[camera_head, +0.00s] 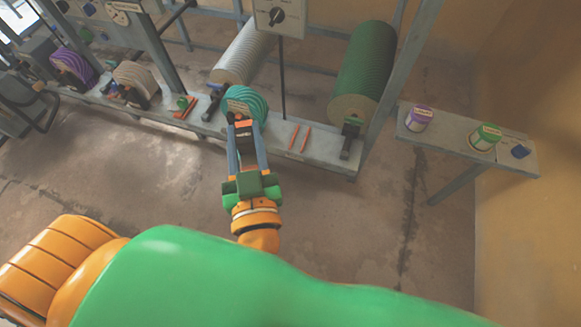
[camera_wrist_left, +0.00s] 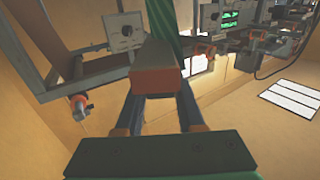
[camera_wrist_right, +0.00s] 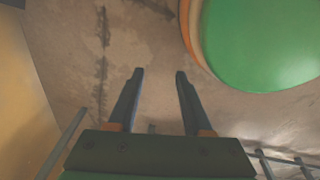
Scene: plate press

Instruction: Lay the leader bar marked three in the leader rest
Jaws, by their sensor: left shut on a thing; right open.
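My left gripper (camera_head: 246,148) is shut on a dark block-like bar with an orange end (camera_head: 243,127), which I take to be the leader bar. In the left wrist view the bar (camera_wrist_left: 156,80) sits between the fingers of the gripper (camera_wrist_left: 158,98). I cannot read a three on it. A teal ribbed roll (camera_head: 246,101) shows directly beyond the bar; I cannot tell whether they touch. Two thin orange strips (camera_head: 299,138) lie on the grey bench to the right; I cannot tell whether they are the leader rest. My right gripper (camera_wrist_right: 160,75) is open and empty above the floor.
The long grey bench (camera_head: 335,162) carries a white roll (camera_head: 243,52), a green roll (camera_head: 366,65), a purple roll (camera_head: 74,64) and a tan roll (camera_head: 136,78). A side shelf (camera_head: 453,142) holds a purple spool (camera_head: 419,117) and a green spool (camera_head: 484,136). Posts rise from the bench.

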